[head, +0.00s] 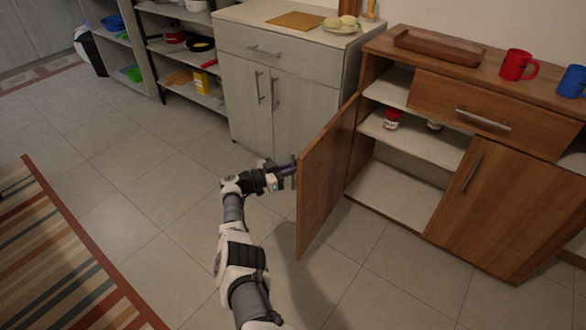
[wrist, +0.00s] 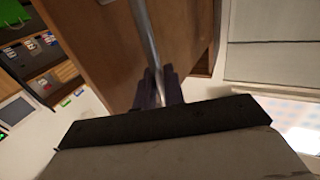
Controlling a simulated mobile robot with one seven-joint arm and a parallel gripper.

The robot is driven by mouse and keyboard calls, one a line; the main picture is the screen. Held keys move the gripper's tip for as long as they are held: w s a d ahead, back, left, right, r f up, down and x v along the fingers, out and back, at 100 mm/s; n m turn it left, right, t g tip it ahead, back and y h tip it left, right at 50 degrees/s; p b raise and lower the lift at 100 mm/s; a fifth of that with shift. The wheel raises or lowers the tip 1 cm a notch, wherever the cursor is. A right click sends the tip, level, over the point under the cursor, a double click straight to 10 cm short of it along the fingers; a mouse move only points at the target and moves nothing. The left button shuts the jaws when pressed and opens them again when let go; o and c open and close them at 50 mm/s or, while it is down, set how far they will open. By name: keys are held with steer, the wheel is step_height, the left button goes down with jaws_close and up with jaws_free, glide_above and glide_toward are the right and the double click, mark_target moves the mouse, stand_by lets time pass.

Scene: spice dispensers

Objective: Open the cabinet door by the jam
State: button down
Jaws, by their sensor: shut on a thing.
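The wooden cabinet door (head: 322,178) stands swung wide open at the left side of the wooden cabinet. In the head view my gripper (head: 289,171) is at the door's outer face, at its handle. In the wrist view my gripper (wrist: 158,88) is shut on the metal door handle (wrist: 143,38), which runs up between the fingers, with the wooden door (wrist: 90,40) behind it. A jam jar (head: 392,119) with a red label stands on the shelf inside the open compartment. A second small jar (head: 434,125) stands to its right, partly hidden.
The cabinet's other door (head: 500,205) is closed, below a closed drawer (head: 490,110). A wooden tray (head: 438,47), a red mug (head: 516,65) and a blue mug (head: 572,82) stand on top. A grey cabinet (head: 300,95) is behind my gripper.

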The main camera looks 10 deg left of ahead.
steer(key=c, duration=1.6)
jaws_free()
steer(key=shift+d, duration=0.1)
steer(key=v, duration=1.3)
steer(key=shift+s+a, duration=0.2)
steer(key=shift+a, duration=0.15)
